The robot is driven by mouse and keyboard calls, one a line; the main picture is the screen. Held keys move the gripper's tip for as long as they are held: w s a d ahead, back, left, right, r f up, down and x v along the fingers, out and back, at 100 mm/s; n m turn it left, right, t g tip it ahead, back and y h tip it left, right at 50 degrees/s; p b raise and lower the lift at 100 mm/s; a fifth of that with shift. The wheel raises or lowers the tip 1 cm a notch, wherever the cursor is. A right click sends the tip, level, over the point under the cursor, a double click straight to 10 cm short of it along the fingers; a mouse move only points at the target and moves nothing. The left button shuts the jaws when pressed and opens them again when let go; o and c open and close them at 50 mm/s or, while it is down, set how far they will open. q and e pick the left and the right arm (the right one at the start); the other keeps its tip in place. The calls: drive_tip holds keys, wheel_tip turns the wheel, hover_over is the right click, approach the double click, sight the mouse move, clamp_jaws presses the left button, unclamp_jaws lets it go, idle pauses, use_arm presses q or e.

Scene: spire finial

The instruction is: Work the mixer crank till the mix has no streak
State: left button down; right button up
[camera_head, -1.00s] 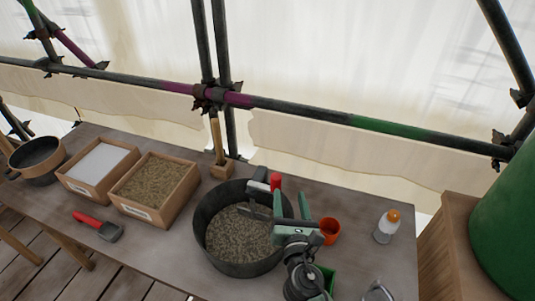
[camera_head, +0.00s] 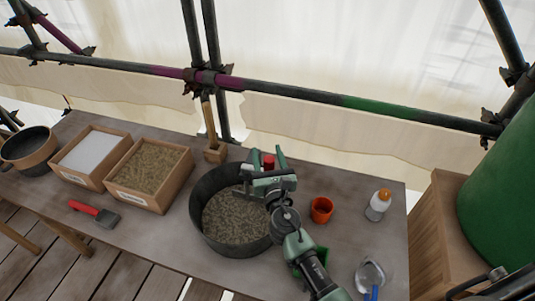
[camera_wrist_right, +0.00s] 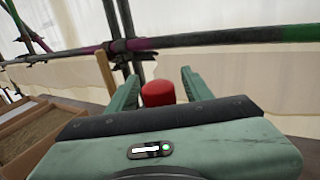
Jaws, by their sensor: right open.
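The mixer is a round dark tub (camera_head: 203,232) on the table, holding a grainy grey-brown mix (camera_head: 236,215). No clear streak can be made out in the mix at this size. The crank's red knob (camera_head: 268,161) stands at the tub's far right rim, and it also shows in the right wrist view (camera_wrist_right: 158,93). My right gripper (camera_head: 262,160) is open over the tub's far right side, with its fingers to either side of the red knob. Its body hides part of the crank and the tub's right side. My left gripper is not in view.
Two wooden boxes, one with white powder (camera_head: 93,154) and one with grainy aggregate (camera_head: 150,166), stand left of the tub.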

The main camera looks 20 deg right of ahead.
clamp_jaws()
drive_tip(key=shift+f, duration=0.1)
idle(1.2)
